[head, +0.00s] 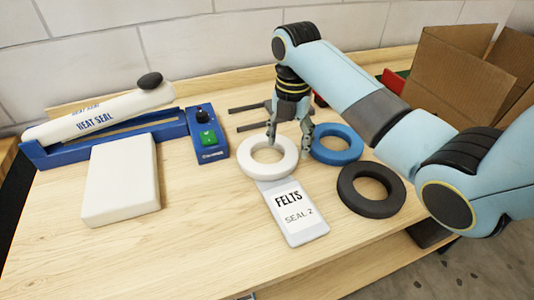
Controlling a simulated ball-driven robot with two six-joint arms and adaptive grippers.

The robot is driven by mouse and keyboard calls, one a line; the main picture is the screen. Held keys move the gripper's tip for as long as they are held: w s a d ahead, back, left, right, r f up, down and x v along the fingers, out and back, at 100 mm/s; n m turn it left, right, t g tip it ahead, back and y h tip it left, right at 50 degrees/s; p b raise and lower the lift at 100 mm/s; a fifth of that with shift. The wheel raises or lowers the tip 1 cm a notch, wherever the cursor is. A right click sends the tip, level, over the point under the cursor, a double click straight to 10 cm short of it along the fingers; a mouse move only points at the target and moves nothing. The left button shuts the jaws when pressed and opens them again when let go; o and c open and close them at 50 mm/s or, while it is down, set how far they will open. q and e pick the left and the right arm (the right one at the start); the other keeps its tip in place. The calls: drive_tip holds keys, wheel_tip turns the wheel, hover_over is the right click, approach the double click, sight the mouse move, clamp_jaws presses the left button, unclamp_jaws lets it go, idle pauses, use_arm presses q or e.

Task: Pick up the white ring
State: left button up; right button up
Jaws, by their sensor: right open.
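The white ring (249,168) lies on the wooden bench at the middle, at the upper end of the felts label card (292,210). My right gripper (288,143) points down over the ring with its fingers apart. One finger is over the ring's hole or far rim, and the other is by the ring's right side. I cannot tell whether the fingers touch the ring. My left gripper is not in view.
A blue ring (350,156) is close to the right, with a black ring (371,208) in front of it. A heat sealer (110,127) and a white block (122,180) stand at the left. A cardboard box (462,75) is at the back right. The front left bench is clear.

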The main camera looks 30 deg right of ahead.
sight(289, 157)
wheel_tip(289, 157, down, 4)
drive_tip(key=shift+s+d+f, duration=0.1)
drive_tip(key=shift+d+f, duration=0.05)
drive_tip(key=shift+f, duration=0.05)
drive_tip(key=c, duration=0.4)
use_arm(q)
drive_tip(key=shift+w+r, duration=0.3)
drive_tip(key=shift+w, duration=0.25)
use_arm(e)
drive_tip(key=c, duration=0.5)
